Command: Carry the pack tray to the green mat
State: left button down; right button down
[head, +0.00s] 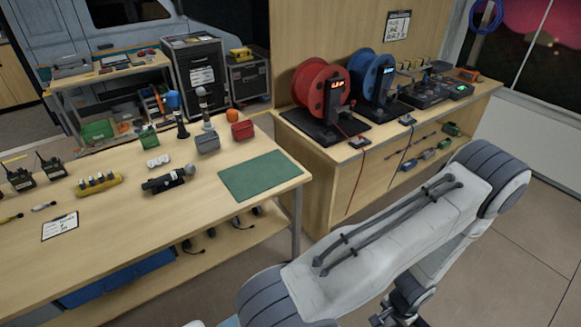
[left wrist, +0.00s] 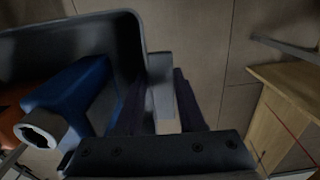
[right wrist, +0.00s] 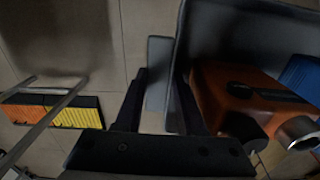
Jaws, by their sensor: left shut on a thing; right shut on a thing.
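The green mat (head: 260,175) lies flat and bare near the right end of the long wooden table in the head view. The dark grey pack tray (left wrist: 128,35) shows only in the wrist views, and also in the right wrist view (right wrist: 215,25). It holds a blue item (left wrist: 75,90) and an orange-brown item (right wrist: 235,90). My left gripper (left wrist: 160,85) is shut on the tray at one side. My right gripper (right wrist: 160,85) is shut on it at another side. Neither gripper nor tray can be made out in the head view.
Microphones, small boxes, a yellow rack (head: 98,184) and a clipboard (head: 60,226) stand on the mat's table (head: 130,235). A bench (head: 345,155) with red (head: 318,88) and blue reels (head: 372,75) is right of it. Yellow-orange items (right wrist: 55,112) lie beyond metal legs.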

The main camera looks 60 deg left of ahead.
aim_at(260, 172)
jog(key=i, duration=2.15)
jog(key=u, duration=2.8)
